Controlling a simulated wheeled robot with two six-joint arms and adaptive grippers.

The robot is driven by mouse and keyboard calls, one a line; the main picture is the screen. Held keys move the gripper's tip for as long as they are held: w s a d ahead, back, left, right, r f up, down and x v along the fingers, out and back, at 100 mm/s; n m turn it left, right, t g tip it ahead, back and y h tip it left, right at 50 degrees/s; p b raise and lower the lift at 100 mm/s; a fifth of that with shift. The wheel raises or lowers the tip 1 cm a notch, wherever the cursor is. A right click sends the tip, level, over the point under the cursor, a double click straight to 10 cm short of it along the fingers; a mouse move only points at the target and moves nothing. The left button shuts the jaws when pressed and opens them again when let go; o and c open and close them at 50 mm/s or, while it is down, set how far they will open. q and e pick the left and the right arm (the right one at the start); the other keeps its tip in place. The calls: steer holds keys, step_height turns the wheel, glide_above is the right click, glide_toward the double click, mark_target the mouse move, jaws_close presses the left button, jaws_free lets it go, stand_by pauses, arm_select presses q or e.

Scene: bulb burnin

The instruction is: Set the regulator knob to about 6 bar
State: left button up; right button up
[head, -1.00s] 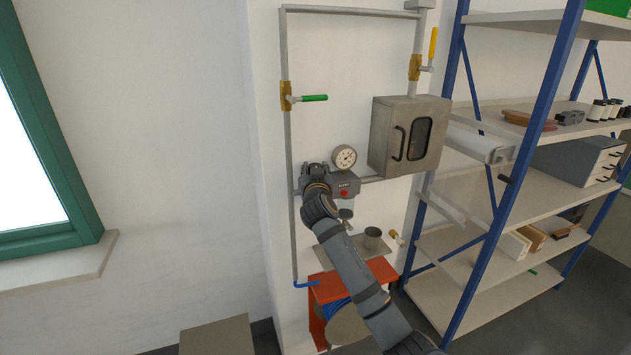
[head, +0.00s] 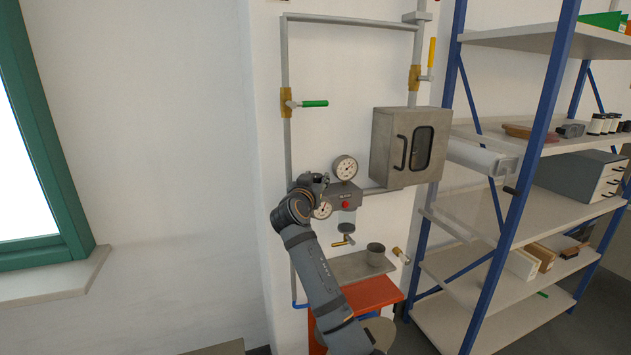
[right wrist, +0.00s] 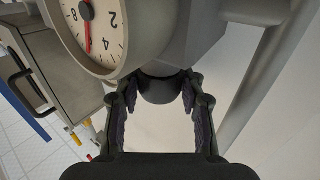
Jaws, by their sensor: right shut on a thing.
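The regulator body (head: 347,194), grey with a red button, is mounted on the wall pipe. A larger round gauge (head: 346,168) stands above it and a smaller gauge (head: 323,210) sits at its lower left. My right gripper (head: 317,180) is at the regulator's left end. In the right wrist view its fingers (right wrist: 160,98) are shut on the dark round regulator knob (right wrist: 160,89). A gauge dial (right wrist: 92,30) shows close by there, cut off by the frame, its red needle near the 4 and away from the 2. My left gripper is not in view.
A grey cabinet (head: 405,147) hangs right of the regulator. Green-handled (head: 314,104) and yellow-handled (head: 432,57) valves are above.

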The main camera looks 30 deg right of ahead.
steer(key=o, duration=1.2)
steer(key=v, duration=1.2)
